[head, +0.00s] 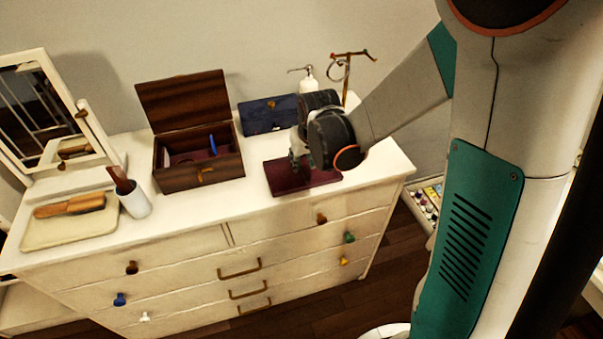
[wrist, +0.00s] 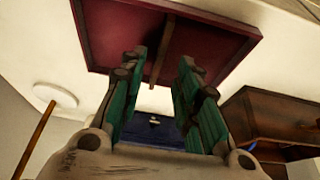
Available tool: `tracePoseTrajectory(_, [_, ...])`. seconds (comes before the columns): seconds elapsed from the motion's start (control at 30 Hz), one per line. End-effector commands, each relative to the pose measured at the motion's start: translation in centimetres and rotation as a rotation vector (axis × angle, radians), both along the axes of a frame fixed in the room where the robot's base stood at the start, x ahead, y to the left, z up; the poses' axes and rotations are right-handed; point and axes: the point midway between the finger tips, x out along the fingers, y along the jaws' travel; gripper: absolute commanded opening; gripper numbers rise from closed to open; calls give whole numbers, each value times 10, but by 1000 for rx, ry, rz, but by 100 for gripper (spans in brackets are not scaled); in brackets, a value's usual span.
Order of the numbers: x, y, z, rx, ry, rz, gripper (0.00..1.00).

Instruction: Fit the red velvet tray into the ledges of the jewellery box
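The red velvet tray (head: 318,181) lies flat on the dresser top, right of the jewellery box. In the wrist view the tray (wrist: 110,35) shows its dark red surface, wooden rim and a thin central divider. My gripper (head: 297,167) is just above the tray in the head view. In the wrist view my gripper (wrist: 163,58) is open, its green fingers on either side of the divider with gaps to it. The wooden jewellery box (head: 200,179) stands open, lid raised at the back; it also shows in the wrist view (wrist: 275,118). Its ledges are not clear.
A blue object (head: 212,145) is inside the box. A dark blue case (head: 262,117), a white pump bottle (head: 308,80) and a jewellery stand (head: 345,85) are behind the tray. A mirror (head: 45,110), white cup (head: 134,201) and brush on a mat (head: 65,232) are at left.

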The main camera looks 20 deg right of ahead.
Motion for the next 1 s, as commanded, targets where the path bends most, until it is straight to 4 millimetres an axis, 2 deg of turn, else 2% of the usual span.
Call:
tracePoseTrajectory(0.03, [4,-1,-11,0,0,-1,30])
tracePoseTrajectory(0.2, [13,-2,-31,0,0,0,30])
tracePoseTrajectory(0.47, [14,-2,-32,0,0,0,30])
tracePoseTrajectory(0.6, [14,-2,-32,0,0,0,0])
tracePoseTrajectory(1.0, [14,-2,-31,0,0,0,0])
